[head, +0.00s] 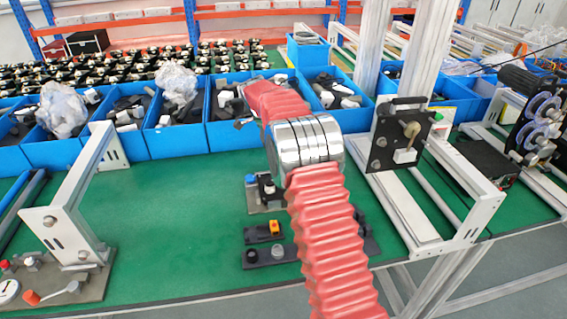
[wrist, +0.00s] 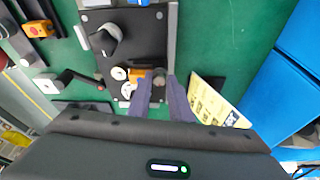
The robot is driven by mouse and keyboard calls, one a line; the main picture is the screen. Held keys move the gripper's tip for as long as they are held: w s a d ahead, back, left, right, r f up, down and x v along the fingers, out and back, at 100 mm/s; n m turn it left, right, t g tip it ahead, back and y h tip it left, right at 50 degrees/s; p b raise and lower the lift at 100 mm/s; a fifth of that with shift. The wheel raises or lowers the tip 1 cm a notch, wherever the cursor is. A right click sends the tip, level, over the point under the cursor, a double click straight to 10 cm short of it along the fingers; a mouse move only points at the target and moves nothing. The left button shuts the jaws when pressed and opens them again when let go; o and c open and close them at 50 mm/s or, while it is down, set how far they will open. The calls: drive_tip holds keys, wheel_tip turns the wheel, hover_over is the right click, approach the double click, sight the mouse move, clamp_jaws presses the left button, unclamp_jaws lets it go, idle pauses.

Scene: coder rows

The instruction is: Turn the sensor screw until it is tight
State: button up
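In the wrist view, the two dark fingers of my gripper (wrist: 159,84) reach down to a black fixture plate (wrist: 146,35). A small greyish round piece (wrist: 159,79), which may be the sensor screw, shows between the fingertips. The fingers stand apart with a gap between them. I cannot tell whether they touch or grip the piece. An orange block (wrist: 137,73) and white round parts (wrist: 118,73) sit just left of the fingertips. In the head view, my red-sleeved arm covers part of the bench, and the fingertips are hidden.
A black knob (wrist: 105,40) stands on the plate. A yellow printed sheet (wrist: 217,102) lies to the right. Blue bins (head: 178,132) of parts line the back of the green bench (head: 190,205). Metal frames stand at left (head: 70,205) and right (head: 455,190). Bare green surface shows left of my arm.

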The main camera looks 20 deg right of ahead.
drive_tip(key=shift+o, duration=1.2)
drive_tip(key=shift+r, duration=2.5)
